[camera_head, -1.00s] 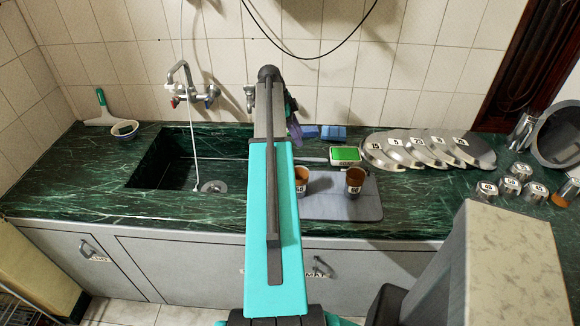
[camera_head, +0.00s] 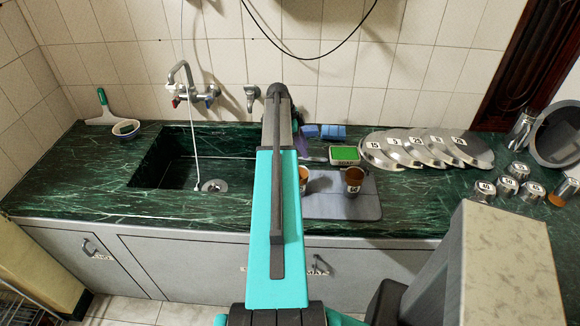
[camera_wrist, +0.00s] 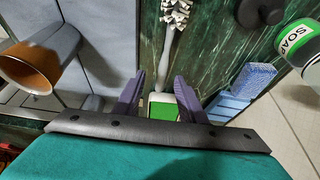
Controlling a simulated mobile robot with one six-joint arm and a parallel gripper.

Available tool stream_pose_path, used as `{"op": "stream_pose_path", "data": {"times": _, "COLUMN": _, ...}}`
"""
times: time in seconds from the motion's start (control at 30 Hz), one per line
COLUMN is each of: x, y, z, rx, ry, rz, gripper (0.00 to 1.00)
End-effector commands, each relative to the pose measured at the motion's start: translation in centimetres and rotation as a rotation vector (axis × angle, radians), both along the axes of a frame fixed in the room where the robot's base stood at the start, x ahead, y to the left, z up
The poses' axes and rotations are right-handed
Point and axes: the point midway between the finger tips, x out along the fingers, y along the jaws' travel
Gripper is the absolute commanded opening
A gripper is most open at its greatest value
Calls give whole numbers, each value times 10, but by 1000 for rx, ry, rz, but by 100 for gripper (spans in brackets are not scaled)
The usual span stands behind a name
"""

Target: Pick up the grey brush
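The grey brush (camera_wrist: 168,42) shows in the wrist view, with pale bristles at the top and a thin light-grey handle running down between my fingers. My gripper (camera_wrist: 160,84) is open, with its two purple fingers apart on either side of the handle's lower end. I cannot tell whether either finger touches it. In the head view, my arm hides most of the gripper, and only a bit of a purple finger (camera_head: 301,145) shows. I cannot make out the brush there.
A green-topped white box (camera_wrist: 163,107) shows between the fingers. Blue sponges (camera_wrist: 240,88) and a soap container (camera_wrist: 301,46) are to the right. A brown cup (camera_wrist: 38,62) is at left, by the grey board (camera_head: 340,204). The sink (camera_head: 165,165) and numbered discs (camera_head: 425,146) flank the area.

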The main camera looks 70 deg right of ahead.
Motion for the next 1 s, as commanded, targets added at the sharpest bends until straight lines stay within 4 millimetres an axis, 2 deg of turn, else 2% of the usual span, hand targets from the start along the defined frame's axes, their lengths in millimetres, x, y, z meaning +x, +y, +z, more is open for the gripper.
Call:
{"op": "stream_pose_path", "data": {"times": 0.23, "x": -3, "y": -2, "z": -5, "rx": 1, "ry": 0, "rz": 0, "gripper": 37}}
{"op": "stream_pose_path", "data": {"times": 0.7, "x": -17, "y": -11, "z": -39, "rx": 2, "ry": 1, "rz": 0, "gripper": 37}}
{"op": "stream_pose_path", "data": {"times": 1.0, "x": -19, "y": -12, "z": -47, "rx": -1, "ry": 0, "rz": 1, "gripper": 37}}
